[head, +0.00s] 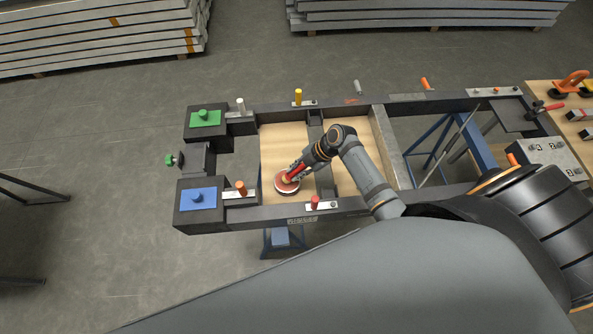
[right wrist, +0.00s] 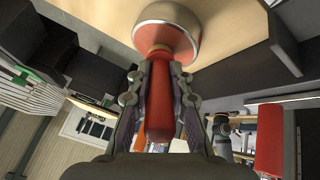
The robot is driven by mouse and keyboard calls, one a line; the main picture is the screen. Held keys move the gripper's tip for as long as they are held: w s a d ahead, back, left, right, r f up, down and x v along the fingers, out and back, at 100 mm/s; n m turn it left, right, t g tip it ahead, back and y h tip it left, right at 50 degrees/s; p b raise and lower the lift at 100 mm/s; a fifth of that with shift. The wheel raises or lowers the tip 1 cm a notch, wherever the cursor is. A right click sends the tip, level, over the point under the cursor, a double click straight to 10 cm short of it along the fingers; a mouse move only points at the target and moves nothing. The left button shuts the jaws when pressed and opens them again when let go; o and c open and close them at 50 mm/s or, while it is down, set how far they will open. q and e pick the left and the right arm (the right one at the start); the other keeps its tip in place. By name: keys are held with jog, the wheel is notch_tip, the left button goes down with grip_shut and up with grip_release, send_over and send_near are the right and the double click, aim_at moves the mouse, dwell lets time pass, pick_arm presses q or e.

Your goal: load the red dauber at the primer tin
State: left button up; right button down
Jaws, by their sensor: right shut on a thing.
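My right gripper (head: 297,172) is shut on the red handle of the dauber (right wrist: 160,105). The dauber's handle also shows in the head view (head: 293,173), leaning down to the left. Its lower end meets the red inside of the round primer tin (head: 288,190), which has a pale metal rim. In the right wrist view the tin (right wrist: 185,52) is at the top, beyond the dauber's light collar. The dauber's tip is hidden, and I cannot tell how deep it sits. My left gripper is not in view.
The tin stands on a wooden board (head: 280,140) inside the dark metal frame (head: 270,211). A red peg (head: 314,202), an orange peg (head: 241,188) and a yellow peg (head: 298,97) stand on the frame. Blue (head: 197,198) and green (head: 205,118) blocks are at the left corners.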

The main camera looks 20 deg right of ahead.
aim_at(296, 169)
jog(key=shift+f, duration=0.1)
dwell(0.4)
notch_tip(296, 169, up, 7)
jog(key=p, duration=0.6)
dwell(0.5)
